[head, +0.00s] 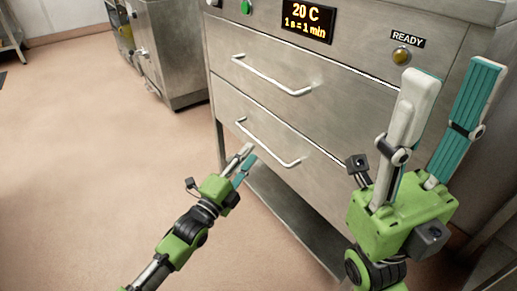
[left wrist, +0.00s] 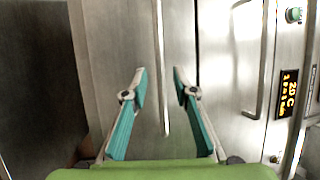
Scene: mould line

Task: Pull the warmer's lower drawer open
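The warmer's lower drawer (head: 285,128) is shut, its front flush with the steel cabinet. Its bar handle (head: 272,147) slants across the front in the head view. My left gripper (head: 248,160) is in front of this drawer, near the left part of the handle. In the left wrist view, my left gripper (left wrist: 160,78) has its fingers apart, and the lower handle (left wrist: 162,60) appears in the gap between them. I cannot tell how far the handle is from the fingertips. My right gripper (head: 452,75) is raised, open and empty in front of the warmer's right side.
The upper drawer (head: 330,82) is shut, its handle (head: 270,78) above the lower one. The display (head: 307,20) reads 20 C, with a READY lamp (head: 401,54) to its right. An open shelf (head: 290,210) lies below. Floor to the left is clear.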

